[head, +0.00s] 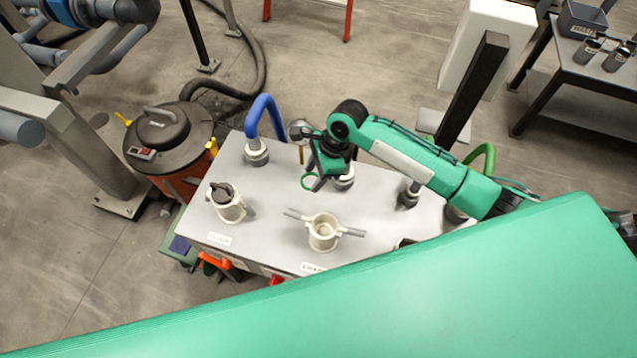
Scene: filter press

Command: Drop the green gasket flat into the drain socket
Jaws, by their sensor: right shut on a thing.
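The green gasket (308,181) is a small ring above the white table top, in the fingers of my right gripper (317,179). The right gripper is shut on it. The ring looks tilted, and its exact height is hard to tell. A cream open socket (323,234) with two grey side handles stands upright in front of the gripper, apart from the gasket. I cannot tell for sure that it is the drain socket, as the label (313,267) below it is too small to read. My left gripper is not in view.
The white table (275,213) also bears a cream fitting with a dark top (226,200) at left, a blue hose (263,115) at the back and a green hose (480,155) at right. A pale collar (344,180) sits right beside the gripper. An orange-black drum (170,145) stands left.

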